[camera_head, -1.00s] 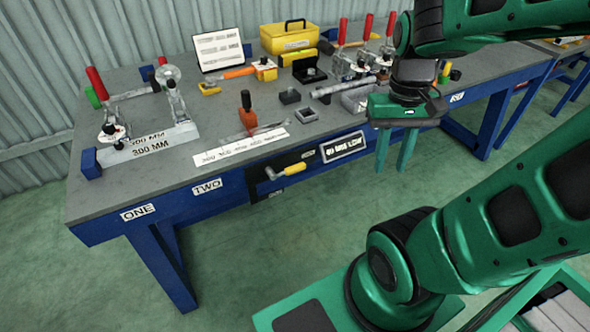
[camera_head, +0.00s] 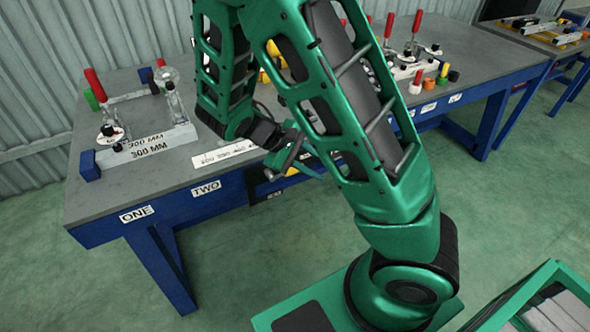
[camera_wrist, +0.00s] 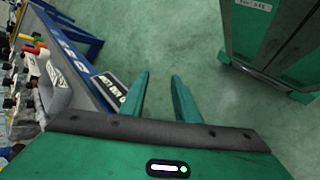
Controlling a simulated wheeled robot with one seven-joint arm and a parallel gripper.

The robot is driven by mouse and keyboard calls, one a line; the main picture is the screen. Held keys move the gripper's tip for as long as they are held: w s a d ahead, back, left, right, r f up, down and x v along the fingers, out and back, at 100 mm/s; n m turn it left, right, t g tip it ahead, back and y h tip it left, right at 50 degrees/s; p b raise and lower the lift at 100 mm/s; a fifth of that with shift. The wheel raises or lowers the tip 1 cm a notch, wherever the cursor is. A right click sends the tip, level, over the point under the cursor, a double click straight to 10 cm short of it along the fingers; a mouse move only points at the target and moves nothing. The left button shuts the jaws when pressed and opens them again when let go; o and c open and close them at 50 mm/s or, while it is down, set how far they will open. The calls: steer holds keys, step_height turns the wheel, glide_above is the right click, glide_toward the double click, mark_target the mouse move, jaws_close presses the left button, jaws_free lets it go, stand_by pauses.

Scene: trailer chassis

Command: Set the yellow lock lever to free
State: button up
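The yellow lock lever is on the front face of the blue workbench (camera_head: 165,211). In the head view it is almost wholly hidden behind my arm and gripper. Only a small yellow patch (camera_head: 292,171), which seems to be its handle, shows there. The lever's setting cannot be read. My gripper (camera_head: 300,163) is at the bench's front edge, close to this patch in the picture; contact cannot be told. In the wrist view my gripper (camera_wrist: 160,82) has its two fingers apart with only green floor between them. The lever does not show there.
A 300 MM fixture with red-handled clamps (camera_head: 150,142) stands at the bench's left end. More clamps (camera_head: 415,50) stand at the right. A dark-framed label plate (camera_wrist: 110,88) is beside my fingers. A green cabinet (camera_wrist: 270,45) stands across open floor.

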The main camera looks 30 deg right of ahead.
mark_target(271, 180)
steer(key=w+a+f+n+t+h, duration=0.2)
steer(key=a, duration=0.1)
steer(key=w+a+f+n+t+h, duration=0.1)
steer(key=w+a+f+n+t, duration=0.1)
steer(key=a+n, duration=0.1)
steer(key=w+a+f+n+t+h, duration=0.2)
steer(key=a+n, duration=0.1)
steer(key=a, duration=0.2)
steer(key=shift+w+f+t+h, duration=0.1)
steer(key=shift+w+t+h, duration=0.05)
steer(key=shift+t+h, duration=0.2)
steer(key=x, duration=1)
steer(key=shift+w+d+f, duration=0.15)
steer(key=shift+w+d, duration=0.1)
jaws_close()
